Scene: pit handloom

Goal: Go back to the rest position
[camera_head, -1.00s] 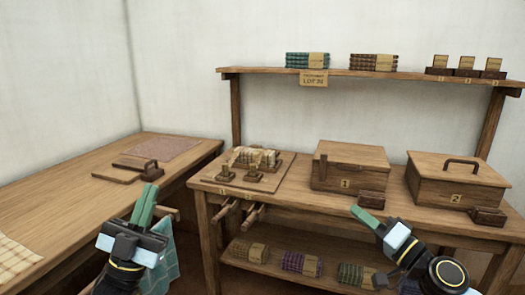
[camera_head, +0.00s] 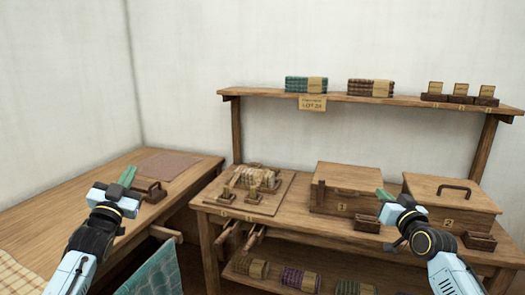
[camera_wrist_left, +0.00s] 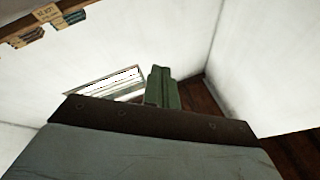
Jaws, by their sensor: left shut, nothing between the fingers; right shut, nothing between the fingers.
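My left gripper (camera_head: 127,176) is raised in front of the left table, with its green fingers together and nothing between them. In the left wrist view its fingers (camera_wrist_left: 162,88) are closed and point toward white walls and a strip of dark floor. My right gripper (camera_head: 384,195) is raised in front of the two wooden boxes, its green fingers shut and empty. It covers part of the gap between box 1 (camera_head: 342,206) and box 2 (camera_head: 470,214). Neither gripper visibly holds anything.
The left table (camera_head: 60,215) carries a reddish mat (camera_head: 168,164) and a wooden block with a handle (camera_head: 152,190). The workbench holds a board with pale bundles (camera_head: 238,200). Folded cloths (camera_head: 306,84) lie on the shelf above. A teal cloth (camera_head: 155,272) hangs by the left table.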

